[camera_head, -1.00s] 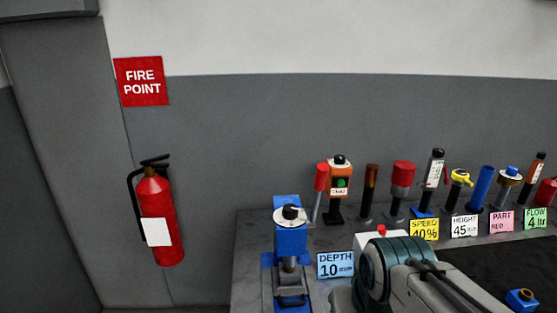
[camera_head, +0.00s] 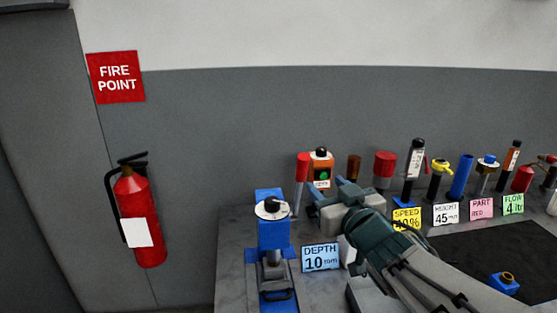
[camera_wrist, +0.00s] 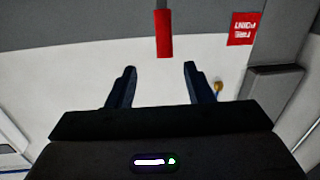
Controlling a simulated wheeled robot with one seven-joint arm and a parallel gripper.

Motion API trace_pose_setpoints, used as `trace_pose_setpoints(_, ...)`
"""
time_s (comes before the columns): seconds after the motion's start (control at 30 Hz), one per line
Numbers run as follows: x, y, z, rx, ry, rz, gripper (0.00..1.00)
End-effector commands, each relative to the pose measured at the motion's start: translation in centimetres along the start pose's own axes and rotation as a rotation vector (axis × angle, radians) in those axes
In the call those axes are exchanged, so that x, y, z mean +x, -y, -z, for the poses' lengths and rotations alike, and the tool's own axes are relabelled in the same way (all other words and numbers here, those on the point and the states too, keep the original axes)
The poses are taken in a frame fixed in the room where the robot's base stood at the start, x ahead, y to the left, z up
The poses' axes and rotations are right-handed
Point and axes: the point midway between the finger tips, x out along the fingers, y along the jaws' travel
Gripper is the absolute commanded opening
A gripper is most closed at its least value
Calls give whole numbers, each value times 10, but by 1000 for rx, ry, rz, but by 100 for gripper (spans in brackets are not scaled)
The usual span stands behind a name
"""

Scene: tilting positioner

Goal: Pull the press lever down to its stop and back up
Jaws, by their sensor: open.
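The blue press (camera_head: 271,238) with a white dial on top stands at the left end of the bench. The press lever appears to be the thin rod with the red grip (camera_head: 302,168) just right of the press; the grip is upright. In the wrist view the red grip (camera_wrist: 164,35) hangs at the top centre, ahead of the fingertips and in line with the gap between them. My gripper (camera_head: 331,190) is open, just right of the lever in the head view. Its two dark fingers (camera_wrist: 158,72) have nothing between them. I cannot tell how far the grip is from them.
A blue DEPTH card (camera_head: 321,258) stands right of the press. An orange box with a green button (camera_head: 320,170) is behind my gripper. Several posts, handles and cards line the bench to the right. A fire extinguisher (camera_head: 138,220) hangs on the wall at left.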

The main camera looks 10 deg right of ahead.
Motion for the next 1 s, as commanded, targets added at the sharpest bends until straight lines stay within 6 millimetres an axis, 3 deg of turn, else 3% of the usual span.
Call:
trace_pose_setpoints(0.27,13,4,4,1,-25,28,47)
trace_pose_setpoints(1.0,120,7,8,3,-26,27,47)
